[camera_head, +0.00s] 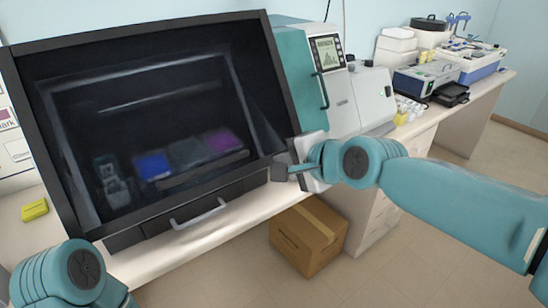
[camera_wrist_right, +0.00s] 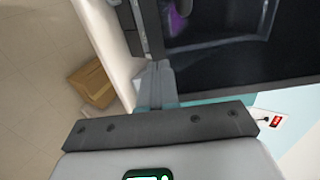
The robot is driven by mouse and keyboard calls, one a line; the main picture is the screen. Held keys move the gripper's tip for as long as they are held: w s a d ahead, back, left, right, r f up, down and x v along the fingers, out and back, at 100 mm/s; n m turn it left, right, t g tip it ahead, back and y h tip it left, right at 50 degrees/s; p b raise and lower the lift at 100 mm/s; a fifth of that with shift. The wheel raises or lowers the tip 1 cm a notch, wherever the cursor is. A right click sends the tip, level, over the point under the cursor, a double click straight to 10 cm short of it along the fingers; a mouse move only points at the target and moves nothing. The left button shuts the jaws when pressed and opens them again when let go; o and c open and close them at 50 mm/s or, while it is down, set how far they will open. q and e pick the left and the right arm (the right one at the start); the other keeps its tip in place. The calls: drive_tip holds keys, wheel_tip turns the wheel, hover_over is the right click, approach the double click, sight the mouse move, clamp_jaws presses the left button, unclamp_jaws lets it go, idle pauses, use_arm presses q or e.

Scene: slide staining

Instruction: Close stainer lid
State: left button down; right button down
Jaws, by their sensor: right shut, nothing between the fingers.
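The stainer's lid (camera_head: 270,60) is a large dark see-through panel in a black frame, standing tilted at the left of the head view. Blue and purple trays show dimly through it. A silver handle (camera_head: 198,213) is at the lower front. My right gripper (camera_head: 285,172) is shut and empty by the frame's lower right corner; I cannot tell whether it touches. In the right wrist view its fingers (camera_wrist_right: 157,75) are together beside the dark lid panel (camera_wrist_right: 235,65). My left arm shows at the lower left, but its gripper is out of view.
A teal and white machine (camera_head: 328,75) stands right of the stainer. More lab devices line the bench (camera_head: 445,120) behind. A yellow block (camera_head: 35,210) lies on the bench at left. A cardboard box (camera_head: 308,236) sits on the floor below.

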sight(267, 160)
drive_tip(key=shift+p+x, duration=0.3)
drive_tip(key=shift+x, duration=2.1)
